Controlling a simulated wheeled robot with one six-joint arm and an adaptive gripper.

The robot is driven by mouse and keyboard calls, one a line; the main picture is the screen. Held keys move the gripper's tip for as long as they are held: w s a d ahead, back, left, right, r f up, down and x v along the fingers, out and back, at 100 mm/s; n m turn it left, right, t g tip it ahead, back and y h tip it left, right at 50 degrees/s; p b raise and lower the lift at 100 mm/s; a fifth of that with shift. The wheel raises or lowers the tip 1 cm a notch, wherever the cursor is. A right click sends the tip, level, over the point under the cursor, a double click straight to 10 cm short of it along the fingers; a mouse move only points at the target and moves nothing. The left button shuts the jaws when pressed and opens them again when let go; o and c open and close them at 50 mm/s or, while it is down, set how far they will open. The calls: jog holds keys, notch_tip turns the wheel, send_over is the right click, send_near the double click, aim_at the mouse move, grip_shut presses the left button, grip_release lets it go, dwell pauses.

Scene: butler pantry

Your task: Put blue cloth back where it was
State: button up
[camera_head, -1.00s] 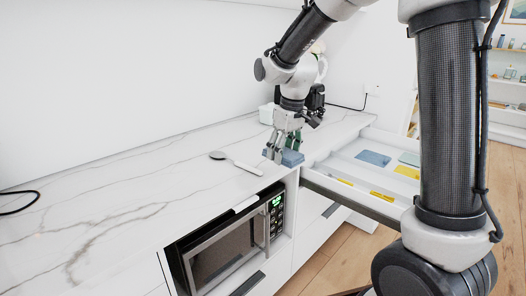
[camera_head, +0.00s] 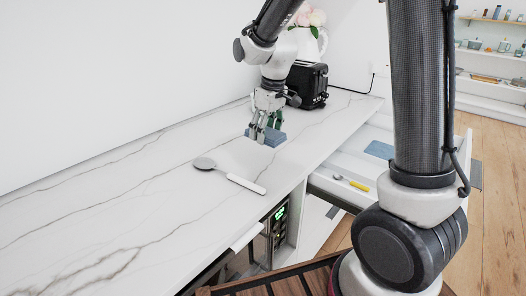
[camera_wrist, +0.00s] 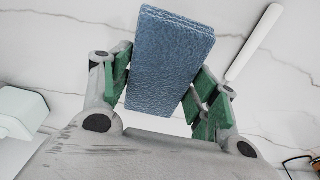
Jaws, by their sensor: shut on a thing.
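The blue cloth (camera_head: 275,137) is a thick folded block low over the white marble counter, near its front edge. I cannot tell whether it touches the counter. My gripper (camera_head: 262,130) is shut on it from above. In the wrist view the cloth (camera_wrist: 168,60) sits between the green finger pads of my gripper (camera_wrist: 165,90). The open drawer (camera_head: 340,166) is at right, below the counter top. Another flat blue piece (camera_head: 379,150) lies in it, along with a yellow-handled utensil (camera_head: 352,183). My arm hides part of the drawer.
A spoon with a white handle (camera_head: 246,184) lies on the counter left of my gripper. A black toaster (camera_head: 307,84) and a flower vase stand behind it. A brown slatted wooden thing (camera_head: 275,283) is at the bottom edge. The left counter is clear.

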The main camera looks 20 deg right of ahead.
aim_at(265, 159)
notch_tip(265, 159, down, 7)
jog(key=shift+f, duration=0.2)
jog(key=shift+f, duration=0.1)
jog(key=o, duration=1)
jog(key=r, duration=0.4)
jog(key=s+r, duration=0.1)
jog(key=r, duration=0.3)
jog(key=d+r, duration=0.1)
jog(key=r, duration=0.3)
jog(key=shift+s+r, duration=0.1)
jog(key=shift+s, duration=0.2)
jog(key=shift+s+d+r+m+t+h, duration=0.15)
jog(key=shift+s+d+r+m+t, duration=0.65)
jog(key=shift+s+d, duration=2.4)
jog(key=shift+s+d+r+m+t+h, duration=0.2)
jog(key=shift+s+d+r+m, duration=1.25)
jog(key=shift+s, duration=3.45)
jog(key=shift+s+d+r+m+t+h, duration=0.15)
jog(key=shift+s+d+r+m+t, duration=0.25)
jog(key=shift+s+d+r+m, duration=1.8)
